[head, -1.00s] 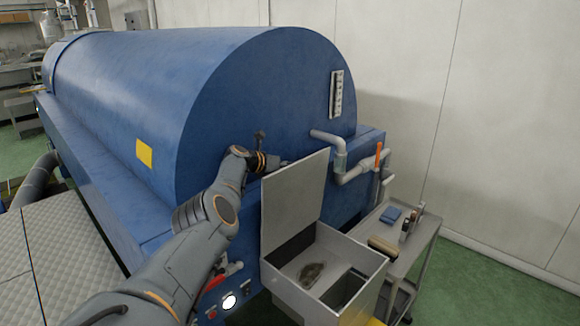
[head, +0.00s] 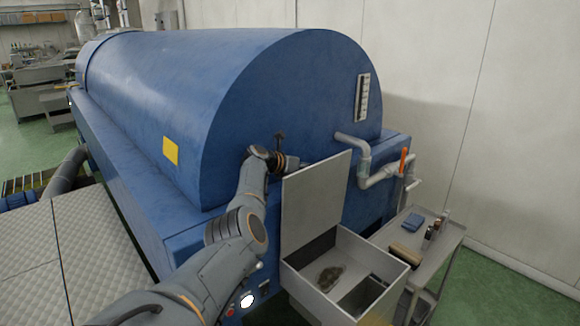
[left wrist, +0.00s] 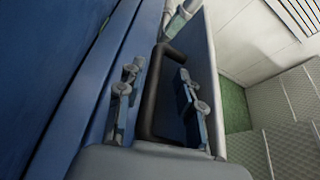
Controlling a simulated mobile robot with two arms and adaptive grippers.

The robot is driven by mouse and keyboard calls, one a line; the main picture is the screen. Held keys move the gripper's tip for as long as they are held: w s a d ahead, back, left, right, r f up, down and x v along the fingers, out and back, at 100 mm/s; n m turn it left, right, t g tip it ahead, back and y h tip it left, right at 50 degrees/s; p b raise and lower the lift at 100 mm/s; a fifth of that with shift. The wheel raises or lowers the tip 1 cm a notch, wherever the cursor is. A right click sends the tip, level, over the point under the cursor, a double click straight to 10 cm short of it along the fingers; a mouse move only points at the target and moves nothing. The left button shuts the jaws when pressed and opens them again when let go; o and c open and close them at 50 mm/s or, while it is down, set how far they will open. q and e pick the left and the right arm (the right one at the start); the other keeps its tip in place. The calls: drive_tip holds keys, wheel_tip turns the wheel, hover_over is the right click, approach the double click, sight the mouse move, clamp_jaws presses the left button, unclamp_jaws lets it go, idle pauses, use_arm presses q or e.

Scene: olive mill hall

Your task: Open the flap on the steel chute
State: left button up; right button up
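The steel chute (head: 305,293) is an open-topped pale box at the end of the blue drum machine. Its flap (head: 313,203) stands raised, nearly upright, along the box's machine side. In the left wrist view the flap (left wrist: 207,85) carries a black bar handle (left wrist: 147,105). My left gripper (left wrist: 160,78) is open, with one finger on each side of the handle and gaps between. In the head view my left arm reaches behind the flap, which hides most of the gripper. My right gripper is in neither view.
A brown lump (head: 330,278) lies in the chute beside a dark compartment (head: 361,297). A trolley (head: 440,240) holding a blue cloth, a brush and bottles stands to the right. A grey pipe with an orange lever (head: 403,161) is behind. Green floor is free at the right.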

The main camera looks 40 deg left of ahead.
use_arm(q)
drive_tip(key=shift+s+d+r, duration=0.1)
drive_tip(key=shift+s+r, duration=0.1)
drive_tip(key=shift+s, duration=0.5)
drive_tip(key=v, duration=0.9)
drive_tip(key=shift+f, duration=0.1)
drive_tip(key=shift+a+f+p+v, duration=0.1)
drive_tip(key=shift+a+p+v, duration=0.3)
drive_tip(key=shift+p+v, duration=1.6)
drive_tip(key=shift+a+f+p+v, duration=0.15)
drive_tip(key=shift+a+p+v, duration=0.45)
drive_tip(key=shift+v, duration=2.7)
drive_tip(key=shift+a+f+p+v, duration=0.1)
drive_tip(key=shift+a+p+v, duration=0.15)
drive_tip(key=shift+p+v, duration=1.85)
drive_tip(key=shift+s+r+b, duration=0.15)
drive_tip(key=shift+s+b, duration=0.25)
drive_tip(key=shift+b, duration=0.2)
